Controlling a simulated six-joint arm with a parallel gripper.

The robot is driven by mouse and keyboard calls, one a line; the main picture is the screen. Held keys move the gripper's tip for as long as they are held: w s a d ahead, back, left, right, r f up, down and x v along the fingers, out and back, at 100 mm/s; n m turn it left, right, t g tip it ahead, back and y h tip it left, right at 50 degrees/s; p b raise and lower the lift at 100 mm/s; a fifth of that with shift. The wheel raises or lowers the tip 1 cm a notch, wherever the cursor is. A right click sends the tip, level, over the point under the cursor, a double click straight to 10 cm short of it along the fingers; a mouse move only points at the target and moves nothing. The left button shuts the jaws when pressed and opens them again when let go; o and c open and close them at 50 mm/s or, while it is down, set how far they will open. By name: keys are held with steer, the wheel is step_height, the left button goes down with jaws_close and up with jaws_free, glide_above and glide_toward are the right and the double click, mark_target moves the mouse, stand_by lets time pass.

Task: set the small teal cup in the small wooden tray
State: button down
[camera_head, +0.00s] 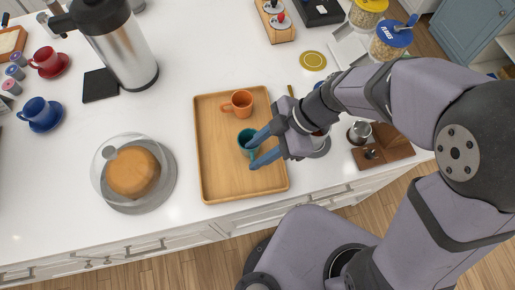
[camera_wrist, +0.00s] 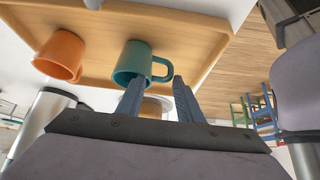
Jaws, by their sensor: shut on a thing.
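The small teal cup (camera_head: 245,138) is upright over the front-middle part of the wooden tray (camera_head: 222,178). I cannot tell whether its base touches the tray floor. My gripper (camera_head: 256,152) comes in from the right with its two blue fingers at the cup. In the wrist view the fingers (camera_wrist: 158,84) stand either side of the handle of the teal cup (camera_wrist: 128,62), shut on it. The fingers partly hide the cup in the head view. The tray also shows in the wrist view (camera_wrist: 100,20).
An orange cup (camera_head: 238,103) stands in the tray behind the teal cup. A domed cake stand (camera_head: 133,172) is left of the tray. A steel jug (camera_head: 125,55) stands at back left. A brown board (camera_head: 390,150) with metal coffee tools lies to the right.

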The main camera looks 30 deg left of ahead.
steer(key=shift+f, duration=0.15)
steer(key=c, duration=1.2)
jaws_free()
steer(key=shift+r, duration=0.2)
steer(key=b+v, duration=0.2)
steer(key=v, duration=1)
